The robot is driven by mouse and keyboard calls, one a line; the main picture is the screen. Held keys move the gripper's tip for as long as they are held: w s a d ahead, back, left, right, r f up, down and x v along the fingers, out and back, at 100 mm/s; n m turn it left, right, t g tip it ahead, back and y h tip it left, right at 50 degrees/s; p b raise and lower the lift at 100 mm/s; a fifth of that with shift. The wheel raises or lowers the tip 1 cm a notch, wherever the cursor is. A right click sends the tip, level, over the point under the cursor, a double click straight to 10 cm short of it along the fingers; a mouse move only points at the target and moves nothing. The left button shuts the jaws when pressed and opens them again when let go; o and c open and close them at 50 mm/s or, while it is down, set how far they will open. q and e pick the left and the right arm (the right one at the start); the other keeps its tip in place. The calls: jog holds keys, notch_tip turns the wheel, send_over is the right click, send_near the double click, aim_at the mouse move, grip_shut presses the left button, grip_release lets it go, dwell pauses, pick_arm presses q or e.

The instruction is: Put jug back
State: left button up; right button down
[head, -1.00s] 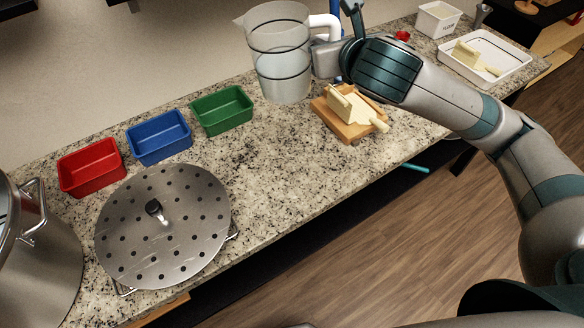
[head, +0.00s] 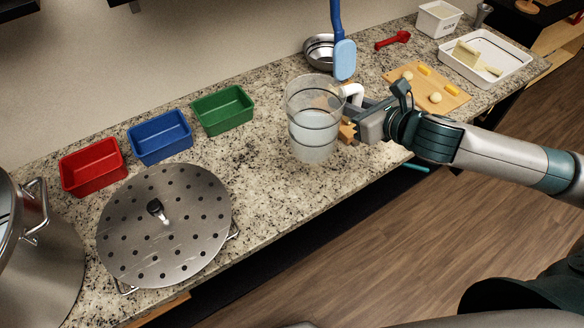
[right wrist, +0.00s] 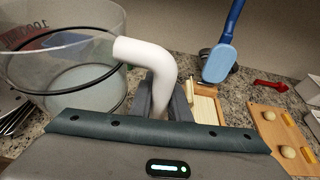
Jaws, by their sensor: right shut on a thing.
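The clear jug (head: 313,135) with dark bands and a white handle (head: 352,92) is upright over the middle of the counter, and liquid seems to fill its lower part. I cannot tell whether its base touches the counter. My right gripper (head: 358,110) is shut on the white handle from the right. In the right wrist view the handle (right wrist: 150,55) runs down between the fingers (right wrist: 162,100), and the jug (right wrist: 60,75) is at the left. My left gripper is not in view.
A wooden board (head: 346,131) is partly hidden behind the jug and gripper. A steel bowl (head: 319,50) and blue brush (head: 344,60) are behind. Red, blue and green bins (head: 222,110) and a perforated lid (head: 165,225) stand left. Bare counter (head: 265,165) lies left of the jug.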

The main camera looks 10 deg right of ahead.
jog(key=s+f, duration=0.1)
jog(key=s+f+n+y, duration=0.1)
jog(key=s, duration=0.1)
jog(key=s+f+g+y, duration=0.1)
jog(key=shift+s+d+f, duration=0.15)
jog(key=shift+d, duration=0.25)
jog(key=d+f+p+x, duration=0.1)
jog(key=p+x, duration=0.3)
jog(key=x, duration=0.9)
jog(key=shift+f, duration=0.7)
